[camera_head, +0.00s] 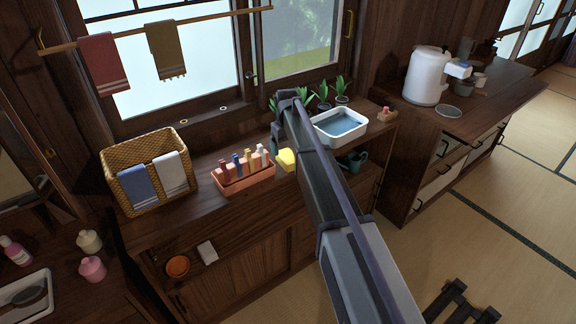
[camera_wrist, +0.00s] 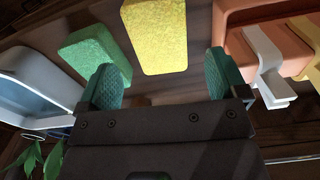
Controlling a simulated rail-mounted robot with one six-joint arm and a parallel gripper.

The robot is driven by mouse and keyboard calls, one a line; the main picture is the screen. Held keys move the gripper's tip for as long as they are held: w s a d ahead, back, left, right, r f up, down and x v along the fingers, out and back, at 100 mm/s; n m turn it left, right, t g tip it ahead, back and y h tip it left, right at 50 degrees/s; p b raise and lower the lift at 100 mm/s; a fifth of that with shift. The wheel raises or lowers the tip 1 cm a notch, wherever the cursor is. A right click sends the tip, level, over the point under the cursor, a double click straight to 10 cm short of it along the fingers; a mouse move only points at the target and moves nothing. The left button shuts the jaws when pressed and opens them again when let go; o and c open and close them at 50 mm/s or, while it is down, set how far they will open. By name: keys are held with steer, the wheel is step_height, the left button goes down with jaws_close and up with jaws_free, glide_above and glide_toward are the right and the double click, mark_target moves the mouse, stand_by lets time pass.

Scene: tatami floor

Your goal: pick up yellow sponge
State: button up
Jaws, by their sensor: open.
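The yellow sponge (camera_head: 287,159) sits on the dark wooden counter, just right of the orange caddy. It also shows in the wrist view (camera_wrist: 155,38), at the upper middle, beyond the gap between my fingers. My gripper (camera_wrist: 161,80) is open, with teal finger pads apart and nothing between them. The sponge appears apart from both fingers. In the head view my gripper (camera_head: 275,140) hangs near the sponge, partly hidden by my arm. A green sponge (camera_wrist: 92,52) lies beside the yellow one in the wrist view.
A white basin (camera_head: 321,125) of water and potted plants (camera_head: 341,88) stand to the right and behind. A woven basket (camera_head: 125,161) with towels is at the left. Window frames rise behind the counter.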

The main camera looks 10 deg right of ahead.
mark_target(287, 155)
step_height(287, 155, down, 5)
steer(key=b, duration=0.4)
steer(key=shift+s+f+b, duration=0.1)
steer(key=shift+f+b, duration=0.1)
steer(key=shift+b, duration=0.2)
steer(key=shift+r, duration=0.25)
steer(key=c, duration=1)
